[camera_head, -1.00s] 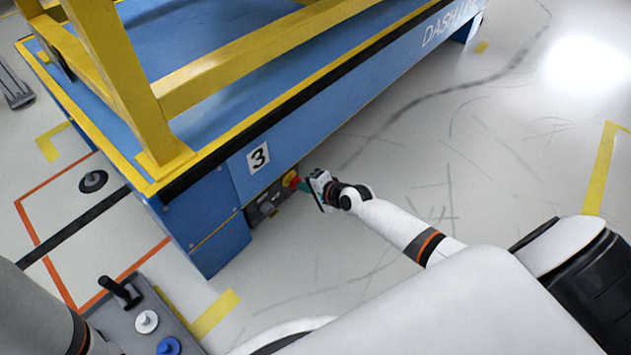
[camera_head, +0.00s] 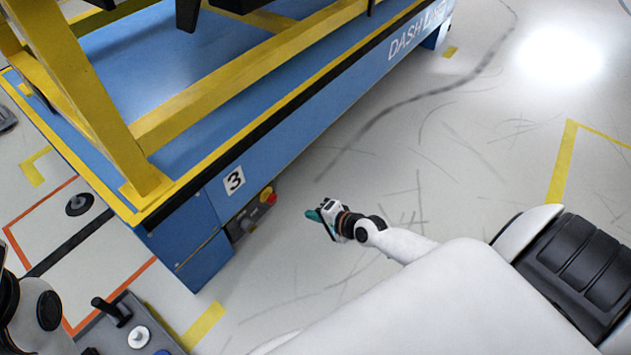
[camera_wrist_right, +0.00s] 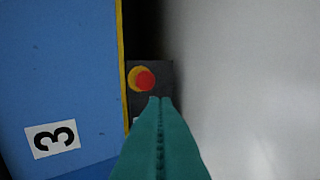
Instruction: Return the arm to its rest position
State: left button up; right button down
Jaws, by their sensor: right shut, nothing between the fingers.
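My right gripper (camera_head: 314,215) has teal fingers, pressed together with nothing between them. In the head view it hangs over the grey floor, to the right of the blue cart's control panel and apart from it. The closed teal fingers also show in the right wrist view (camera_wrist_right: 160,105). My right arm reaches in from the lower right. Part of my left arm shows at the lower left; its gripper is not visible.
The blue cart (camera_head: 215,215) with a yellow frame (camera_head: 210,100) fills the left. Its panel carries a red button on yellow (camera_head: 268,196), also in the wrist view (camera_wrist_right: 144,80). A number 3 label (camera_head: 234,180) is beside it. Open floor (camera_head: 450,150) lies right.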

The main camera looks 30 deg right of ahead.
jog(key=shift+s+r, duration=0.15)
jog(key=shift+s, duration=0.05)
dwell(0.4)
